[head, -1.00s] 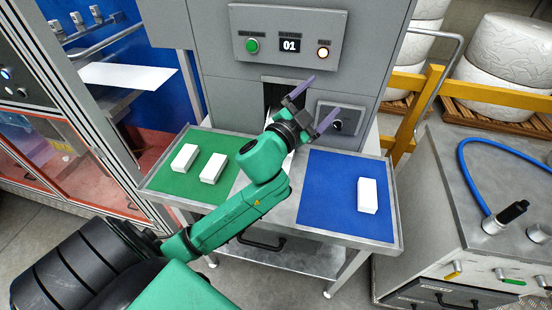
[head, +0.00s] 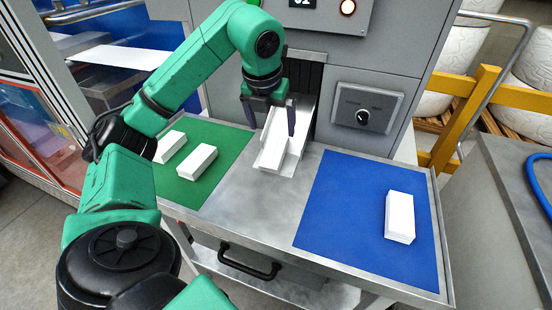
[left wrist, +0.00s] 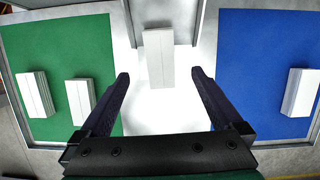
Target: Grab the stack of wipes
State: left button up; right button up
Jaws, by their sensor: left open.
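A white stack of wipes (head: 273,150) lies at the mouth of the machine's chute, at the back middle of the steel table. In the left wrist view the stack (left wrist: 158,57) is straight ahead, between and slightly beyond the fingertips. My left gripper (head: 271,117) is above the stack, its fingers pointing down and apart, with nothing held. The same gripper shows open in the left wrist view (left wrist: 160,75). The fingers partly hide the stack in the head view, and I cannot tell the exact height gap. My right gripper is not in view.
Two white stacks (head: 198,161) lie on the green mat (head: 222,184) at left. One white stack (head: 399,218) lies on the blue mat (head: 335,215) at right. The grey machine (head: 380,90) stands behind. Bare steel tabletop (head: 240,215) lies between the mats.

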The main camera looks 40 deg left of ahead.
aim_at(275, 148)
pick_arm(q)
jog(key=x, duration=0.9)
jog(key=shift+s+d+f, duration=0.1)
jog(key=shift+s+d, duration=0.05)
jog(key=shift+s, duration=0.2)
jog(key=shift+w+f, duration=0.2)
jog(key=shift+f, duration=0.05)
jog(key=c, duration=1.5)
jog(key=shift+r, duration=0.15)
